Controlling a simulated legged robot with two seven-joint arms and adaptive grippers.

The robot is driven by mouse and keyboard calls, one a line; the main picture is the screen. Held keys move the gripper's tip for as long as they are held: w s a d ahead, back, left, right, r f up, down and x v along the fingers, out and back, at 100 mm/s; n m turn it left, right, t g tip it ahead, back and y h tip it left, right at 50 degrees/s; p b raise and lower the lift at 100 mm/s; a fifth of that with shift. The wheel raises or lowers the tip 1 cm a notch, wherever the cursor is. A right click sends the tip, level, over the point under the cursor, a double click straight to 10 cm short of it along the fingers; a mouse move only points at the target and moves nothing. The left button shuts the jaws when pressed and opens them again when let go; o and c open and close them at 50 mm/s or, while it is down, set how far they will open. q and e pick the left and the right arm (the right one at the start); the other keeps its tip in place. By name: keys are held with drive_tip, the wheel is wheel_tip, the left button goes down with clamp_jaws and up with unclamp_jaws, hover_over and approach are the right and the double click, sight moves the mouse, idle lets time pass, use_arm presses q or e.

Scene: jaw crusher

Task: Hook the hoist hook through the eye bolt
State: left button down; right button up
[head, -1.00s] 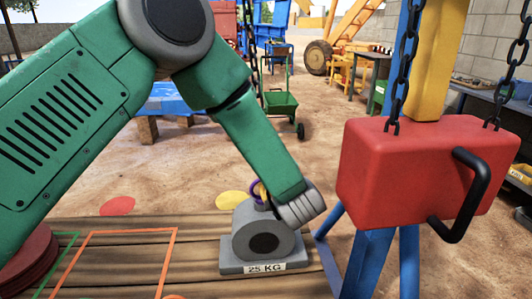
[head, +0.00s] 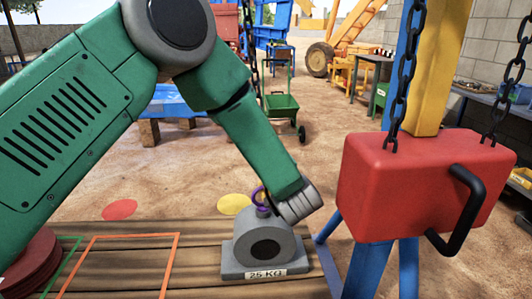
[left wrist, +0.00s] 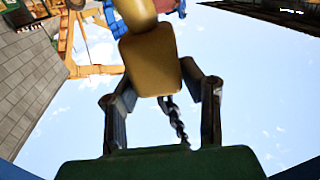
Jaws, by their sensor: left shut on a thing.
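The grey weight marked 25 KG (head: 265,243) stands upright on the plank deck. A purple ring, seemingly the eye bolt's eye (head: 259,195), is on its top. My left gripper (head: 298,203) is just right of the ring, at the end of the green arm. My right gripper is out of view.
A red box with a black handle (head: 415,185) hangs on chains at the right, close to the weight. Blue posts (head: 408,265) stand below it. An orange outline (head: 133,237) marks the deck at left, near red discs (head: 28,262). Open dirt ground lies behind.

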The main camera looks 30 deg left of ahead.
use_arm(q)
drive_tip(key=shift+w+r, duration=0.15)
drive_tip(key=shift+r, duration=0.15)
drive_tip(key=shift+a+r, duration=0.1)
drive_tip(key=c, duration=1)
unclamp_jaws()
drive_tip(key=shift+o, duration=0.2)
drive_tip(key=shift+s+d, duration=0.25)
drive_tip(key=shift+d, duration=0.05)
drive_tip(key=v, duration=0.7)
drive_tip(key=shift+f, duration=0.2)
